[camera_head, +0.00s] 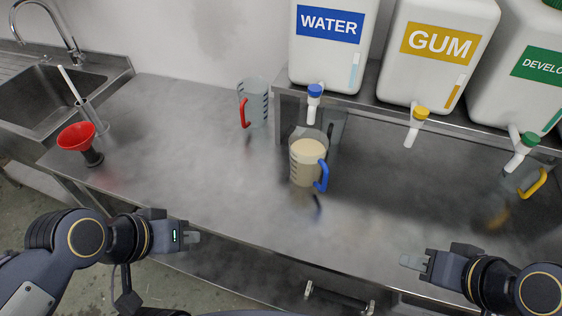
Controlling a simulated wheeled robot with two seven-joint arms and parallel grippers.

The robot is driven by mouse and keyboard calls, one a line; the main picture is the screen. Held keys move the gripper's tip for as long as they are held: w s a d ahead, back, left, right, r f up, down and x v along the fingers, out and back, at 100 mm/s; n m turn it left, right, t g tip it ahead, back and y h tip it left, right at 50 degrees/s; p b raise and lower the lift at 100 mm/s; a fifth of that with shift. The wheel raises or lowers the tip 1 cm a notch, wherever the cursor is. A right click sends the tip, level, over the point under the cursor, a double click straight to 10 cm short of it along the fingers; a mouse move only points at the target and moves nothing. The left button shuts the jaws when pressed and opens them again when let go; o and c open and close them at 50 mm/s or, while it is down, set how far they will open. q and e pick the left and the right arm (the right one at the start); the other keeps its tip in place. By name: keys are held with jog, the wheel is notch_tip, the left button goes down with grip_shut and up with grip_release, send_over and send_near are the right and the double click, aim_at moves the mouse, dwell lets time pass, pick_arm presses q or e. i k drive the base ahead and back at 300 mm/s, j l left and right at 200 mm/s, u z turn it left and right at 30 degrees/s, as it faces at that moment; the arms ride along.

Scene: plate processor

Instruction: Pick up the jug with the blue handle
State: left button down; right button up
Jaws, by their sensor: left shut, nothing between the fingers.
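The jug with the blue handle (306,166) stands upright on the steel counter near the middle. It is clear, has measuring marks and holds a beige liquid. Its blue handle (322,176) points to the right and toward me. My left gripper (192,237) is shut and empty at the counter's front edge, to the left of the jug and nearer to me. My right gripper (413,262) is over the front of the counter, to the right of the jug and nearer to me. Its finger gap is hard to make out. Neither gripper touches the jug.
A red-handled jug (256,102) stands behind to the left, and a yellow-handled jug (524,178) at the right. Water (334,48), gum (440,52) and developer (520,82) containers with taps sit on a raised shelf. A red funnel (76,136) stands left, by the sink (50,88).

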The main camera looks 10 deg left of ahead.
aim_at(308, 146)
jog(key=k+j+u, duration=0.1)
jog(key=j+u, duration=0.4)
jog(key=u, duration=0.2)
jog(key=k, duration=0.05)
